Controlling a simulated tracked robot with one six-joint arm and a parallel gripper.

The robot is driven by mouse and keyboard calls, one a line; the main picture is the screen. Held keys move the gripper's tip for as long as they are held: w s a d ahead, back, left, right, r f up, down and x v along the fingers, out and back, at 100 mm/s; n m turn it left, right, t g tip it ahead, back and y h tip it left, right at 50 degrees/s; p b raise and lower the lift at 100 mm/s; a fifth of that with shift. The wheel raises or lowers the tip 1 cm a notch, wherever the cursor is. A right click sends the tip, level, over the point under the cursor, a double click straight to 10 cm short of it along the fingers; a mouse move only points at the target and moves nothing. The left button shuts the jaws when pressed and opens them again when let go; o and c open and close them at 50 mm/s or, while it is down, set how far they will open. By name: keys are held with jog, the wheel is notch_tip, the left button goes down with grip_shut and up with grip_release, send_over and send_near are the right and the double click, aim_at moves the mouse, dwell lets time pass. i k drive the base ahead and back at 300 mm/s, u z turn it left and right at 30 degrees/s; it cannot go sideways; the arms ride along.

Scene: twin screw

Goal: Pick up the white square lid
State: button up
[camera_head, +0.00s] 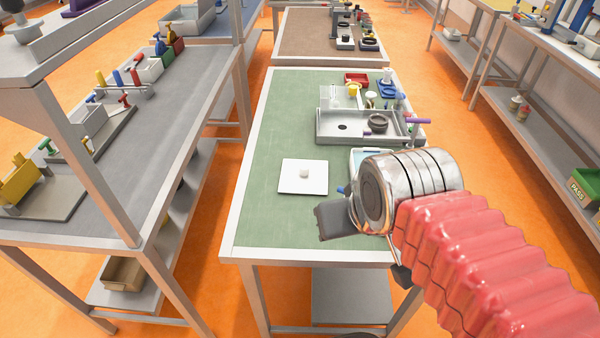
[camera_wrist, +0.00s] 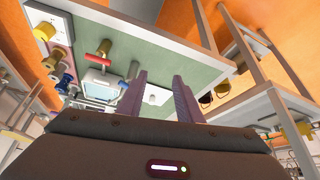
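The white square lid (camera_head: 303,182) lies flat on the green table top (camera_head: 262,215), left of my arm in the head view, with a small pale knob at its middle. In the wrist view the lid (camera_wrist: 155,95) shows as a small white patch between my two fingers, some way off. My gripper (camera_wrist: 160,76) is open, its two purple fingers apart with nothing held. In the head view only a dark part of my gripper shows, to the lower right of the lid; its fingertips cannot be made out there. The lid is not touched.
Right of the lid, a light blue-rimmed thing (camera_head: 358,157) is partly hidden by my arm. Behind it stands a grey tray (camera_head: 335,128) with a dark ring (camera_head: 378,123). A purple-handled part (camera_head: 419,121) is at the right edge. The table's left side is clear.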

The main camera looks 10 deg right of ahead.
aim_at(301, 176)
jog(key=u, duration=0.05)
jog(key=k, duration=1.35)
jog(key=u, duration=0.3)
jog(key=i, duration=0.55)
jog(key=u, duration=0.4)
jog(key=i, duration=1.1)
jog(key=z, duration=0.1)
